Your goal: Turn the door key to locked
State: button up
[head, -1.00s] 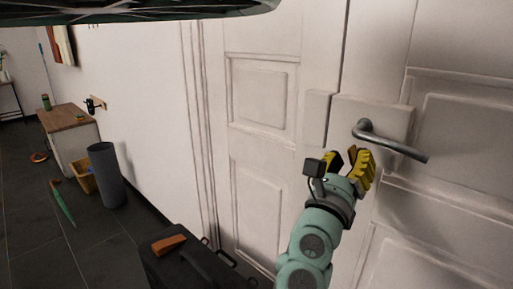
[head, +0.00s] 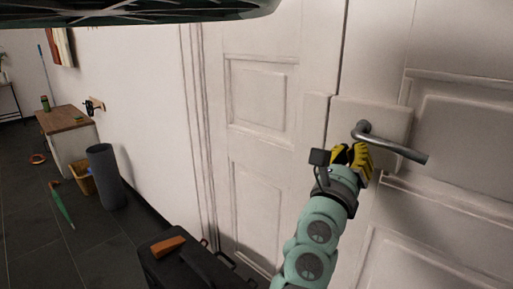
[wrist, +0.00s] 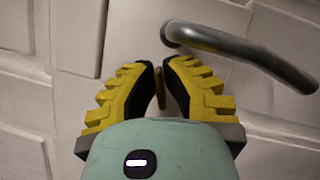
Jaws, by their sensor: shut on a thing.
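My gripper (head: 350,156) is at the lock plate of the white door (head: 450,130), just below the metal lever handle (head: 392,143). In the wrist view its yellow ribbed fingers (wrist: 159,78) are closed in on a small brownish key (wrist: 160,88), of which only a thin strip shows between the fingertips. The lever handle (wrist: 240,52) passes above and to the right of the fingers there. In the head view the key is hidden behind the fingers, so how far it is turned cannot be told.
A dark case (head: 185,262) with an orange-brown block (head: 168,245) on it stands low to the left of my arm. A dark cylindrical bin (head: 105,177), a yellow crate (head: 83,178) and a wooden-topped cabinet (head: 64,122) stand along the left wall.

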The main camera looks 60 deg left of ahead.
grip_shut()
jog(key=shift+r+n+g+y+p, duration=0.3)
jog(key=shift+n+p, duration=0.8)
jog(key=shift+p, duration=0.05)
jog(key=shift+n+g+y+p, duration=0.3)
jog(key=shift+n+p, duration=0.3)
jog(key=shift+n, duration=0.1)
jog(key=shift+f+n+g+y+p, duration=0.2)
jog(key=shift+n+p, duration=0.2)
jog(key=shift+n, duration=0.3)
jog(key=shift+f+n+g+y+p, duration=0.2)
jog(key=shift+n+p, duration=0.15)
jog(key=shift+n, duration=0.35)
jog(key=o, duration=0.6)
grip_release()
jog(key=shift+a, duration=0.1)
